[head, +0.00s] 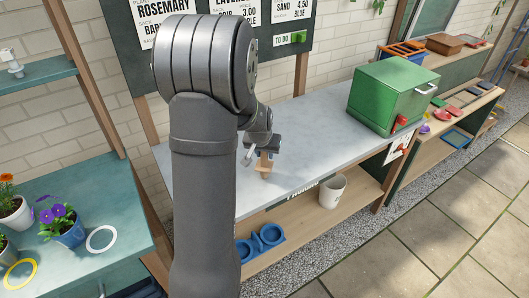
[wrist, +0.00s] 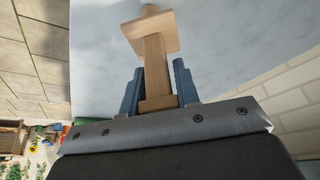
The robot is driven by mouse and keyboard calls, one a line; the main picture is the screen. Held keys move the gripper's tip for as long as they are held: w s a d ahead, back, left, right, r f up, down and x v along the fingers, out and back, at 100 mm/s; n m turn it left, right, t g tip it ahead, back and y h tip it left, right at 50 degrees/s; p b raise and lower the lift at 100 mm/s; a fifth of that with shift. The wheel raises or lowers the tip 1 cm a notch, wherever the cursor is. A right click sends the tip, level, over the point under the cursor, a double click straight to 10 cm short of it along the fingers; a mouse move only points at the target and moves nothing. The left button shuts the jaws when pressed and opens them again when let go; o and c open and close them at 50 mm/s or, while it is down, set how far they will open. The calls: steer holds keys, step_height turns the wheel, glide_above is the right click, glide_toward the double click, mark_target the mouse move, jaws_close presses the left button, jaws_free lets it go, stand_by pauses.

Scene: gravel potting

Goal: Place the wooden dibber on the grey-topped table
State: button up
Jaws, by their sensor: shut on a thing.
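The wooden dibber (wrist: 154,50) is pale wood, with a straight shaft and a wider flat square piece toward its far end. My gripper (wrist: 157,82) is shut on its shaft, with one blue-grey finger on each side. In the head view the dibber (head: 265,166) hangs below my gripper (head: 263,150), over the grey-topped table (head: 310,118). Its lower end is close to the tabletop; I cannot tell whether it touches. My arm hides part of the table's left side.
A green metal box (head: 390,95) stands on the table's right end. A white pot (head: 332,191) and blue ring-shaped holders (head: 259,243) sit on the lower shelf. Potted flowers (head: 62,225) stand on the left bench. The tabletop between dibber and box is clear.

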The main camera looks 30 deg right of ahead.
steer(key=shift+f, duration=0.1)
steer(key=o, duration=1)
steer(key=shift+o, duration=0.2)
steer(key=shift+s+r, duration=0.1)
steer(key=shift+r, duration=0.45)
steer(key=v, duration=1.1)
steer(key=shift+a, duration=0.1)
